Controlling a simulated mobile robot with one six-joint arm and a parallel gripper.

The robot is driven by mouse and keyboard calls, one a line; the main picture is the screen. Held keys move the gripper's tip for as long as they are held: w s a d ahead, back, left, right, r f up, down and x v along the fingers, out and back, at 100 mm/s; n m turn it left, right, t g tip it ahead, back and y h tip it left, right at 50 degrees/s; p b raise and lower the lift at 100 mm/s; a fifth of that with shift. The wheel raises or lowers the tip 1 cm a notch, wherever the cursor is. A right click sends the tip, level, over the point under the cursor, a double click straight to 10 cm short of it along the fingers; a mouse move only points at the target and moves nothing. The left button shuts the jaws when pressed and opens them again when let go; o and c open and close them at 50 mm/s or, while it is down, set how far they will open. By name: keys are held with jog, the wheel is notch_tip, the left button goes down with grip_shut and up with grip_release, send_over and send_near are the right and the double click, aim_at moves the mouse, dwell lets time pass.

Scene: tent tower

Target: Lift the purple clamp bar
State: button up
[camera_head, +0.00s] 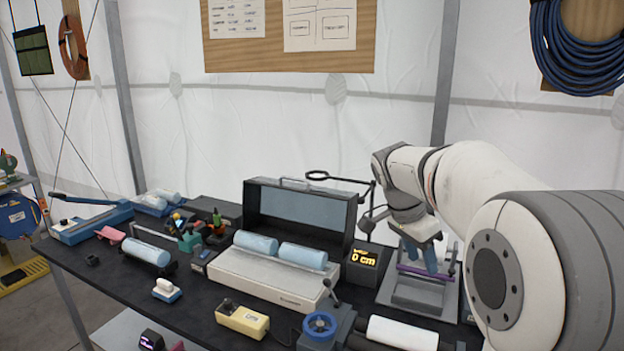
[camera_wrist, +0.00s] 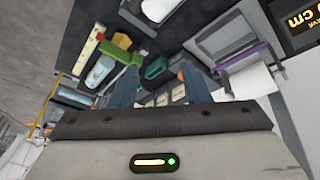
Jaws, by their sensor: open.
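The purple clamp bar (camera_head: 436,274) lies across a grey device with a flat base at the right of the table. In the wrist view the purple bar (camera_wrist: 240,57) shows right of my fingers, near a white roll (camera_wrist: 252,83). My gripper (camera_head: 420,258) is open, with blue fingers pointing down close to the bar in the head view, partly covering it. In the wrist view the fingers of my gripper (camera_wrist: 160,85) are apart with nothing held between them, and the bar is outside that gap. Whether a finger touches the bar cannot be told.
A beige case with blue rolls (camera_head: 262,277), a yellow box (camera_head: 242,320) and a blue handwheel (camera_head: 319,325) crowd the table.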

jog(key=s+a+f+n+t+y, duration=0.1)
jog(key=s+a+f+n, duration=0.1)
jog(key=s, duration=0.5)
jog(key=s+a+f+n+t+y, duration=0.1)
jog(key=s+a+f+n, duration=0.1)
jog(key=s+n, duration=0.5)
jog(key=s+a+f+n+y, duration=0.2)
jog(key=s+f+n, duration=0.2)
jog(key=s, duration=0.4)
jog(key=shift+s+a+f+n+t, duration=0.3)
jog(key=shift+s+a+f+t, duration=0.05)
jog(key=shift+t, duration=0.05)
jog(key=shift+f, duration=0.1)
jog(key=shift+c, duration=0.7)
jog(key=shift+s, duration=0.1)
